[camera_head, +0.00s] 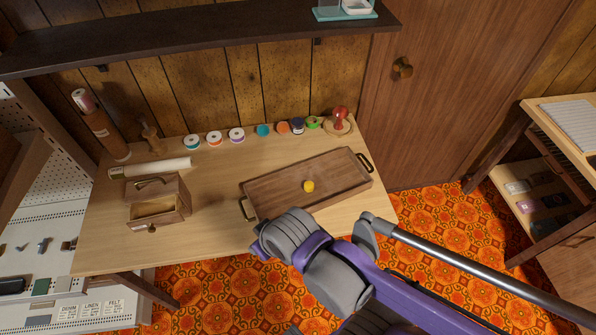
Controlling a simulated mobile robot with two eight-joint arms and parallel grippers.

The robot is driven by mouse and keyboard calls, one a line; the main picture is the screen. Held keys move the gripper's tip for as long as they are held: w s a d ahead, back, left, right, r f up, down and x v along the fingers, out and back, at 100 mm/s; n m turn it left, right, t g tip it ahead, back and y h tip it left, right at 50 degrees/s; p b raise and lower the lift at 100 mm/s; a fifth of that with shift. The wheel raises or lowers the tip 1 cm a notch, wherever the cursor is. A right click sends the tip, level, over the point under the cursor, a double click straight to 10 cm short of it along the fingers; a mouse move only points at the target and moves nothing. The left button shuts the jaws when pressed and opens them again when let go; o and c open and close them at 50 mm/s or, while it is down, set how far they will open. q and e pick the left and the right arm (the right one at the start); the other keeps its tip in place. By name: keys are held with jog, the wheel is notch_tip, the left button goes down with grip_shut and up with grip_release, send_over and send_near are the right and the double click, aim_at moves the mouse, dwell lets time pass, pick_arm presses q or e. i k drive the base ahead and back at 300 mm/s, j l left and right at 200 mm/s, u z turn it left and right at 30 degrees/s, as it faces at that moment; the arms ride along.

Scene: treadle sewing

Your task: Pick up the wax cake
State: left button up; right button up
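A small round yellow cake, which looks like the wax cake (308,186), lies on the dark wooden tray (275,196) on the table. It sits near the middle of the tray, with nothing touching it that I can see. One of my arms, in purple and grey, comes in from the lower right and reaches over the table's front edge, just in front of the tray. No fingertips show on it, so I cannot see a gripper. My other gripper is not in the picture either.
The tray has raised handles at both ends. A small wooden drawer box (157,190) with its drawer pulled out stands left on the table (215,241). Several thread spools and a red-topped item (340,118) line the back. A dark shelf (200,36) hangs above.

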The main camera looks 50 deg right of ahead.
aim_at(308, 186)
jog(key=z, duration=0.4)
jog(key=l+z, duration=0.1)
jog(key=z, duration=0.35)
jog(key=i+z, duration=0.1)
jog(key=z, duration=0.3)
jog(key=l+z, duration=0.1)
jog(key=z, duration=0.35)
jog(key=k+j+u, duration=0.1)
jog(key=u, duration=0.35)
